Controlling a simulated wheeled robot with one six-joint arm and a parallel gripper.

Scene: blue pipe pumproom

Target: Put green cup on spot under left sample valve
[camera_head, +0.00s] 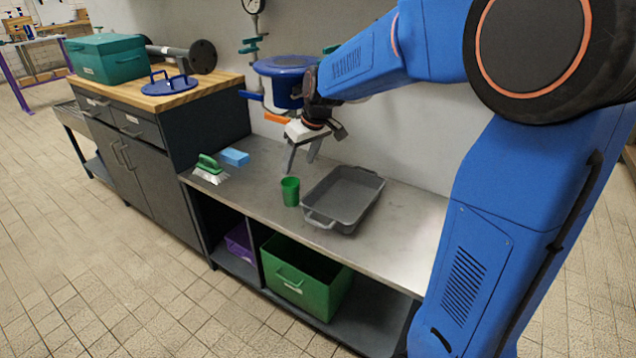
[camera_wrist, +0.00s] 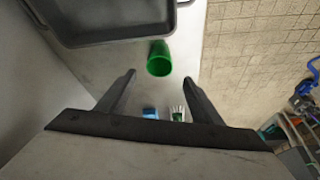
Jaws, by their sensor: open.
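The green cup (camera_head: 290,190) stands upright on the metal bench, just left of a grey tray. In the wrist view the green cup (camera_wrist: 159,60) shows beyond the fingertips, with its open end towards the camera. My gripper (camera_head: 301,160) is open and empty, above the bench and a little above and behind the cup. Its two fingers (camera_wrist: 160,84) are spread in the wrist view, and the cup is not held. Sample valves (camera_head: 250,45) show on the wall at the back, partly hidden by the blue round part and my arm. I cannot make out a marked spot beneath them.
The grey tray (camera_head: 345,196) is close right of the cup. A green-handled brush (camera_head: 211,169) and a blue block (camera_head: 234,157) lie at the bench's left end. The wooden-topped cabinet (camera_head: 222,79) stands higher on the left. The bench's right part is clear.

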